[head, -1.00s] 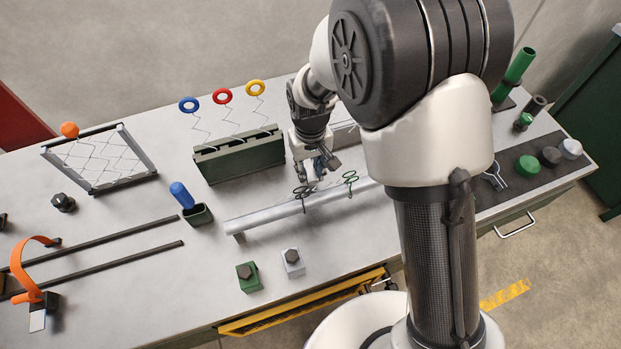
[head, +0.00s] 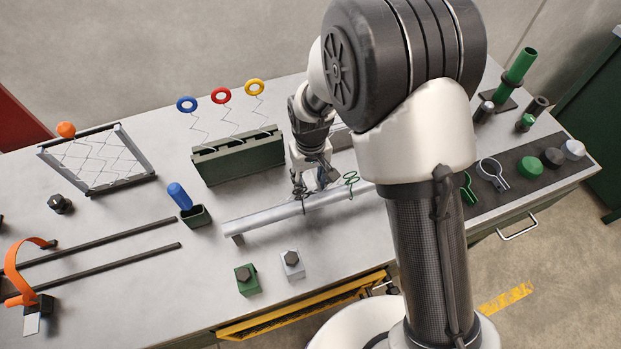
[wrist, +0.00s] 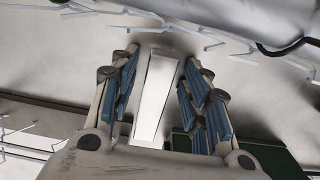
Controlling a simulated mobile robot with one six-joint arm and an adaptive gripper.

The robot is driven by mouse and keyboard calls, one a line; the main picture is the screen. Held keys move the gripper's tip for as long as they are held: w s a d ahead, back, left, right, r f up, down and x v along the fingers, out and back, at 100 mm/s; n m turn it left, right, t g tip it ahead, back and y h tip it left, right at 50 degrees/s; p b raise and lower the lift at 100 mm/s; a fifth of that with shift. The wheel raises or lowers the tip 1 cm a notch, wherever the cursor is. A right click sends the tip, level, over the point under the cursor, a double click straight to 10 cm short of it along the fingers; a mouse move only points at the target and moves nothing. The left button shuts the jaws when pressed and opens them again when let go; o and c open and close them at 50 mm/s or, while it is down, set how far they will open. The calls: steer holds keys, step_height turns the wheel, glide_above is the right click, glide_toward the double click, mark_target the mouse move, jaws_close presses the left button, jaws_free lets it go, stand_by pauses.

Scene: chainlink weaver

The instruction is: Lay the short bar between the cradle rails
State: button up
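My gripper (wrist: 162,85) is open, with blue-padded fingers apart on either side of a pale, short bar-like piece (wrist: 155,95) in the wrist view. Gaps show between this piece and both fingers. In the head view my gripper (head: 318,182) is low over the bench, just behind a long silver bar, and I cannot make out the short piece there. Two dark parallel rails (head: 100,262) lie on the bench at the left; I cannot tell for sure whether they are the cradle rails.
The long silver bar (head: 260,219) carries a black and a green clip. A green slotted box (head: 238,160) with coloured ring wires stands left of my gripper. A blue-handled tool (head: 180,195), a mesh frame (head: 98,160) and an orange strap (head: 15,262) stand further left.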

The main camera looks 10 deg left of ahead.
step_height(320, 180, up, 12)
steer(key=p, duration=0.4)
steer(key=shift+r, duration=0.15)
steer(key=shift+r, duration=0.1)
